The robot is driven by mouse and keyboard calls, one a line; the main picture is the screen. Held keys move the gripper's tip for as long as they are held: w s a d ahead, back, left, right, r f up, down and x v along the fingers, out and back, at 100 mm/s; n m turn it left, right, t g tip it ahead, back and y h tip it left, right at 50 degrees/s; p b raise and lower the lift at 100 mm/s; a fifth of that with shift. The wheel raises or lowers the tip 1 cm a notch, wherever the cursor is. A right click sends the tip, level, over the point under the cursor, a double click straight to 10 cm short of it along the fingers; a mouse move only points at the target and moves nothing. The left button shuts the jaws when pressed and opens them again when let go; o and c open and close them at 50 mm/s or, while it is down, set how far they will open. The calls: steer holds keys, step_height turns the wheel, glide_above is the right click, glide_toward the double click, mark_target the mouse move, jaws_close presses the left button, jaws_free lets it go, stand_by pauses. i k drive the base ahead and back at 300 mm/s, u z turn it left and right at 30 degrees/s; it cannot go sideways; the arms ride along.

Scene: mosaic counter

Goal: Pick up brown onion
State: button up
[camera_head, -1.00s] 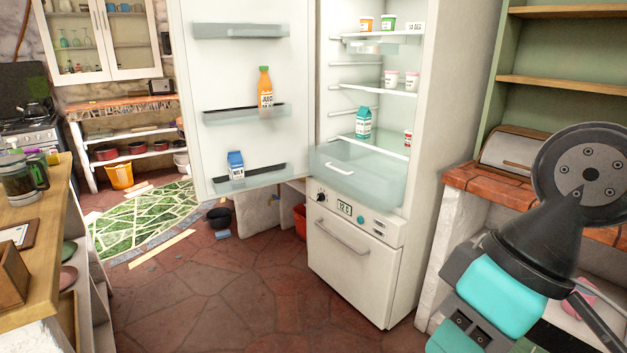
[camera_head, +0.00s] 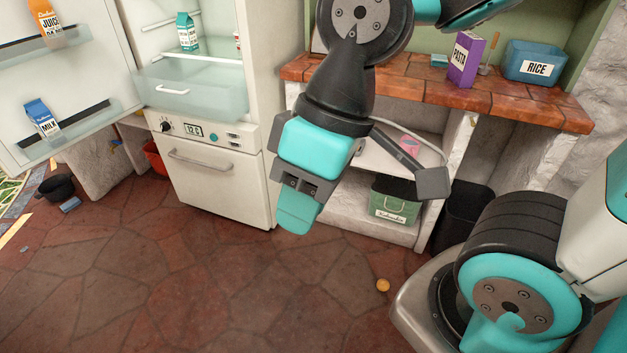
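A small round orange-yellow object (camera_head: 383,285), which looks like the brown onion, lies on the stone floor right of centre, left of my base. My gripper (camera_head: 296,218) hangs in the upper middle, pointing down, above and to the left of the onion in the picture and apart from it. I see its teal fingers nearly edge-on, so the gap between them is hidden. No held object shows at the fingertips.
The open fridge (camera_head: 215,175) stands at the left. A brick-topped counter (camera_head: 410,88) with a pasta box (camera_head: 465,58) and a rice bin (camera_head: 535,62) is behind. A green bin (camera_head: 397,203) sits below; a black bin (camera_head: 462,212) is beside it. The floor around the onion is mostly clear.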

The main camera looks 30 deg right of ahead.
mark_target(383, 285)
steer(key=z, duration=0.8)
steer(key=k, duration=1.05)
steer(key=z, duration=0.5)
steer(key=i, duration=1.2)
steer(key=u, duration=0.75)
steer(key=i, duration=0.35)
steer(key=u, duration=0.4)
